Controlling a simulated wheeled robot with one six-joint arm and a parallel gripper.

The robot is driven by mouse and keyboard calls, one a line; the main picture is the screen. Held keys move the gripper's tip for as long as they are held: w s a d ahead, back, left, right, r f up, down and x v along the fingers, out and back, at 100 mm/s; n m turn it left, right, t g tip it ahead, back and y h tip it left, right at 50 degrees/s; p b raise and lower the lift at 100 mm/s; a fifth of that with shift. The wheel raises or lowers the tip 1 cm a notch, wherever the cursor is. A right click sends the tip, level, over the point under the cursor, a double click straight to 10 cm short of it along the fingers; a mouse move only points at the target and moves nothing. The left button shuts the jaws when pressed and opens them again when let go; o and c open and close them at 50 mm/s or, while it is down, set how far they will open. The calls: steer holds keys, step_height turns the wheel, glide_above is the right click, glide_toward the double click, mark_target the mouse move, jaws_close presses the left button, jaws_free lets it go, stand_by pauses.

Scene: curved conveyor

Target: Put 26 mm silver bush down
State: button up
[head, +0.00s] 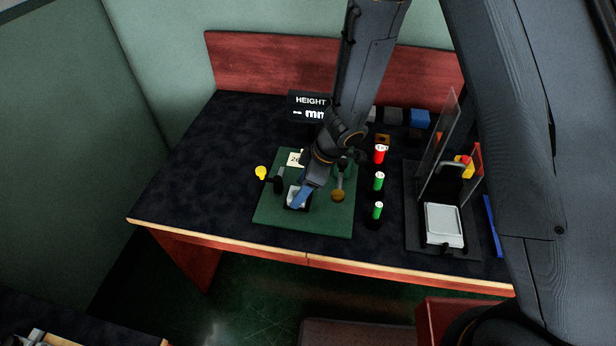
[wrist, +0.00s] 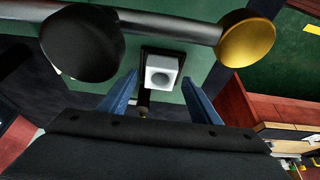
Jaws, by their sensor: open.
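The silver bush (wrist: 161,73) is a small pale block with a round dark hole, seated on a dark square holder in the wrist view. The holder is on the green mat (head: 328,223) on the table. My gripper (wrist: 155,88) is open, its two blue fingers apart on either side of the bush. In the head view my gripper (head: 301,196) points down at the holder, and a pale part (head: 294,191) shows beside the blue finger. Whether the fingers touch the bush cannot be told.
A dark bar with a black knob (wrist: 82,44) and a brass knob (wrist: 246,38) lies close to my gripper. Red and green posts (head: 378,182) stand right of the mat. A clear-shielded station (head: 444,225) is farther right. A height display (head: 310,107) stands behind.

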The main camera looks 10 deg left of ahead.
steer(key=p+v, duration=0.1)
steer(key=v, duration=1)
steer(key=shift+r+p, duration=0.3)
steer(key=shift+p, duration=0.05)
steer(key=w+d+r+m+t+h, duration=0.25)
steer(key=d+r+m, duration=0.25)
steer(key=d, duration=0.3)
steer(key=w+d+r+m+t+h, duration=0.2)
steer(key=w+d+r+m+t, duration=0.15)
steer(key=d, duration=0.45)
steer(key=s+d+r+m+g, duration=0.1)
steer(key=s+d+m+g, duration=0.1)
steer(key=s, duration=0.5)
steer(key=s+d+r+m+g, duration=0.2)
steer(key=s+d+m, duration=0.3)
steer(key=s, duration=0.3)
steer(key=shift+m+g, duration=0.3)
steer(key=shift+m, duration=0.55)
step_height(320, 180, down, 4)
steer(key=b, duration=0.3)
steer(key=shift+w+r, duration=0.1)
steer(key=shift+r, duration=0.05)
